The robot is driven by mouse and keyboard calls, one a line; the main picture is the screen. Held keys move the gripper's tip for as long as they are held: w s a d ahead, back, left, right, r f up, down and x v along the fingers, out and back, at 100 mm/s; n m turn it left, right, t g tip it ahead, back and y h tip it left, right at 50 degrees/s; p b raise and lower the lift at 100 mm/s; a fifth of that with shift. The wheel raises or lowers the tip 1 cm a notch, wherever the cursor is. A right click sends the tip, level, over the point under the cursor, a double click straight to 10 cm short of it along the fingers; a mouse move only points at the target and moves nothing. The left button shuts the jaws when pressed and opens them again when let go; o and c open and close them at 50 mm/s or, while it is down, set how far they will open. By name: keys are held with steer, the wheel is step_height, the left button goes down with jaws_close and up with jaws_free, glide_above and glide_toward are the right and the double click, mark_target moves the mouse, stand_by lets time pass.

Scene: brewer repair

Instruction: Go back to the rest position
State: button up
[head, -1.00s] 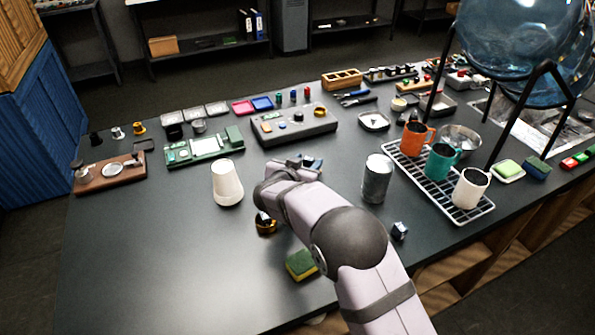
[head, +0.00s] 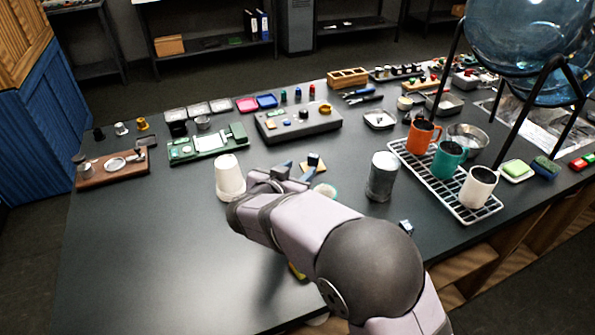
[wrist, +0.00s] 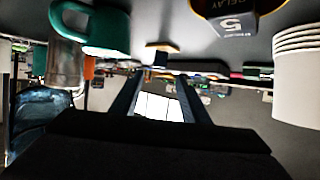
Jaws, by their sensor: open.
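My gripper (head: 292,174) is open and empty in the head view, above the middle of the dark workbench (head: 150,250). It is right of a white cup stack (head: 229,178). In the wrist view, which looks upside down, the two fingers (wrist: 160,98) stand apart with nothing between them. The cup stack (wrist: 297,85) is at the right edge there. A dark block marked "RELAY 5" (wrist: 235,22) shows at the top, and a teal mug (wrist: 100,30) at upper left. The arm hides part of the bench.
A grey metal can (head: 382,178) stands right of my gripper. A rack (head: 418,176) holds an orange mug (head: 421,136), a teal mug (head: 447,160) and a white mug (head: 477,187). A grey control box (head: 297,124) lies behind. The bench's front left is clear.

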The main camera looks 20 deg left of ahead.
steer(key=d+r+n+g+y+p, duration=0.4)
steer(key=d+n+p, duration=0.1)
steer(key=d, duration=0.9)
steer(key=s+d+f+m+g+h, duration=0.2)
steer(key=s+d+f+g, duration=0.2)
steer(key=s+d, duration=0.8)
steer(key=s+d+f+m+g+h+b, duration=0.1)
steer(key=s+d+f+g, duration=0.4)
steer(key=s+d, duration=0.7)
step_height(320, 180, down, 2)
steer(key=shift+s+d+f+m+g+h, duration=0.1)
steer(key=shift+s+d+m+g+h, duration=0.3)
steer(key=shift+m, duration=0.6)
